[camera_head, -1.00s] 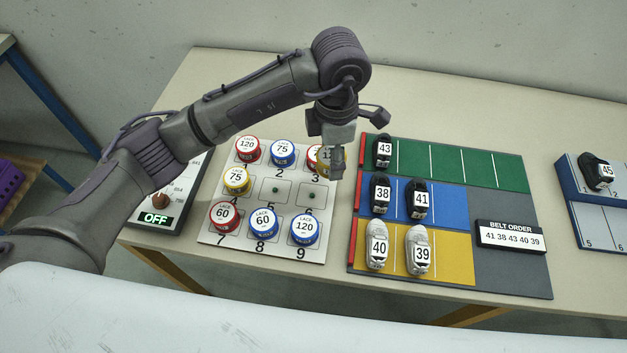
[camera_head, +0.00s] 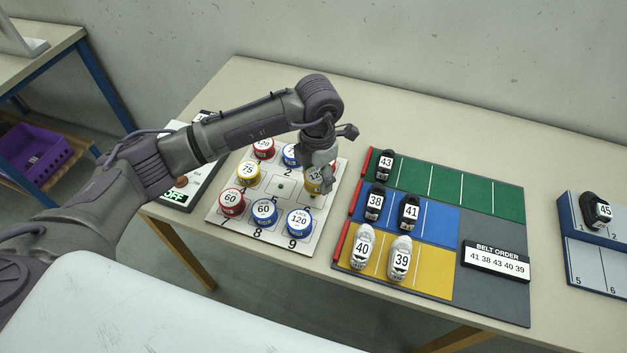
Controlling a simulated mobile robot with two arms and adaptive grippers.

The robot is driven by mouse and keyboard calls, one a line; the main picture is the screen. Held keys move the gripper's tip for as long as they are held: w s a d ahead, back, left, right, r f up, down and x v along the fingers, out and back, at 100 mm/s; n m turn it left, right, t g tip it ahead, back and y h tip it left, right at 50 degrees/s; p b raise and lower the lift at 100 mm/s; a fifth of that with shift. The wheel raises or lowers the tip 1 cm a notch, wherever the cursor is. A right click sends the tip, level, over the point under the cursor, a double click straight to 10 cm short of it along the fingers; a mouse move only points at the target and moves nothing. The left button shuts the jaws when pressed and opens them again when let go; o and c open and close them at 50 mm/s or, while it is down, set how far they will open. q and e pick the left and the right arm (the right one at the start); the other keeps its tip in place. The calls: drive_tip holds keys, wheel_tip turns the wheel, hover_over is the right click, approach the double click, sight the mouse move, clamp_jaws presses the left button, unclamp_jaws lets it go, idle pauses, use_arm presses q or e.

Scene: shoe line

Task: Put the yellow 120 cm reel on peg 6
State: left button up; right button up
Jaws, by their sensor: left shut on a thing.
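The yellow 120 reel (camera_head: 313,184) is between the fingers of my left gripper (camera_head: 319,172). The gripper is shut on it, pointing down, and covers part of the reel. The reel is over the right column of the white peg board (camera_head: 253,228), at the middle row, where peg 6 is. The reel hides most of that place; I cannot tell whether it is on the peg or just above it. Peg 5 (camera_head: 281,186) stands bare to its left. My right gripper is not in view.
On the board, a blue 120 reel (camera_head: 299,221) stands in front, with a blue 60 reel (camera_head: 264,212), a red 60 reel (camera_head: 231,203) and a yellow 75 reel (camera_head: 248,173). A shoe mat (camera_head: 490,283) with several shoes lies to the right.

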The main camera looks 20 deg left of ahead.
sight(313, 188)
use_arm(q)
drive_tip(key=shift+w+a+f, duration=0.25)
drive_tip(key=shift+a+f, duration=0.2)
drive_tip(key=shift+a, duration=0.1)
wheel_tip(313, 188, down, 4)
drive_tip(key=shift+r+p, duration=0.1)
drive_tip(key=shift+p, duration=0.6)
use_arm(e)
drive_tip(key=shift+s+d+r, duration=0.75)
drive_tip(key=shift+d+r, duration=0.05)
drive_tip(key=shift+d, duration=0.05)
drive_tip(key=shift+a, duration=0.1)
use_arm(q)
drive_tip(key=shift+f+b, duration=0.6)
drive_tip(key=shift+f, duration=0.05)
drive_tip(key=o, duration=1.1)
drive_tip(key=shift+o, duration=0.2)
drive_tip(key=shift+r, duration=0.1)
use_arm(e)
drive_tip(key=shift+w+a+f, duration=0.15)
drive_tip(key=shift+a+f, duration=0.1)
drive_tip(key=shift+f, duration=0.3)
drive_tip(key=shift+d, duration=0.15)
